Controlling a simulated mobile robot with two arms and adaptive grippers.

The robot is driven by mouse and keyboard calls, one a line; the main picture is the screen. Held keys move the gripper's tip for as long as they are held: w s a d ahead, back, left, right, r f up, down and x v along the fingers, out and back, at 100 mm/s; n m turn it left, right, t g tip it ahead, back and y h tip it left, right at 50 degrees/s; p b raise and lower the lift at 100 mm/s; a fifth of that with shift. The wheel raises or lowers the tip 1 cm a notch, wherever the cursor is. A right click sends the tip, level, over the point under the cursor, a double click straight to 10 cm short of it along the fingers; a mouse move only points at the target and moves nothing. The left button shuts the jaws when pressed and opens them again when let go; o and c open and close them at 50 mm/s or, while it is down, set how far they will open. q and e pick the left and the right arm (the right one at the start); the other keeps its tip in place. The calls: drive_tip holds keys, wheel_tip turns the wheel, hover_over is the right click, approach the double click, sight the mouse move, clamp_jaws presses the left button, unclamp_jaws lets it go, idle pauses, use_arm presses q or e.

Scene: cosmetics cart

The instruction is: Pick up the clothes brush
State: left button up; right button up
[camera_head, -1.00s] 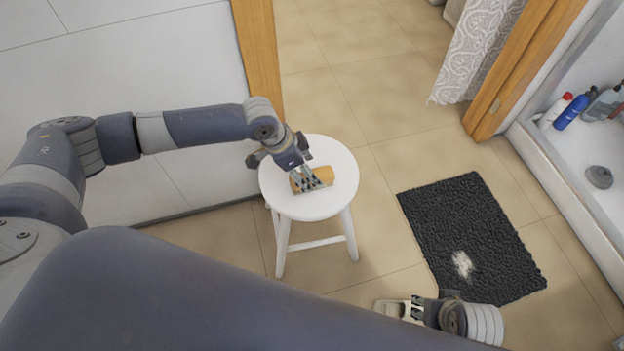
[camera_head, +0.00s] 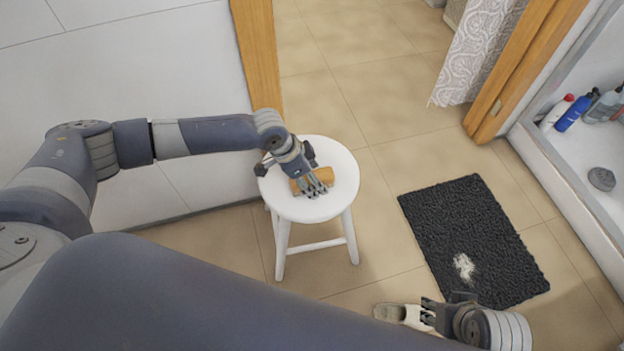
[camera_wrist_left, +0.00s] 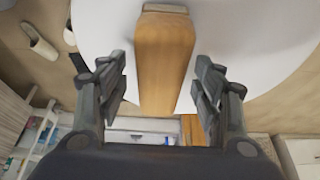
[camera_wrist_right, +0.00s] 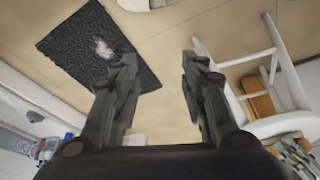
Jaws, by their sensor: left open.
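The clothes brush (camera_head: 312,181) has a wooden, orange-brown back and lies on the round white stool (camera_head: 335,205). In the left wrist view the brush (camera_wrist_left: 163,60) lies between the two open fingers, with a gap on each side. My left gripper (camera_head: 317,186) is open right over the brush in the head view and hides part of it; its fingers also show in the left wrist view (camera_wrist_left: 160,92). My right gripper (camera_wrist_right: 160,85) is open and empty, low at the front right, near the dark mat.
A dark mat (camera_head: 465,225) with a pale patch lies on the tiled floor right of the stool. A pale slipper (camera_head: 405,315) is beside my right gripper. Bottles (camera_head: 572,112) stand in the white tray area at right. A white wall is behind my left arm.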

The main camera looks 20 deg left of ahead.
drive_tip(key=shift+f, duration=0.1)
use_arm(q)
drive_tip(key=shift+f, duration=0.1)
use_arm(e)
drive_tip(key=shift+f, duration=0.3)
use_arm(q)
drive_tip(key=shift+f, duration=0.1)
use_arm(e)
drive_tip(key=shift+w+f, duration=0.15)
drive_tip(key=shift+f, duration=0.2)
drive_tip(key=shift+f, duration=0.1)
use_arm(q)
drive_tip(key=c, duration=1.2)
use_arm(e)
drive_tip(key=shift+a, duration=0.1)
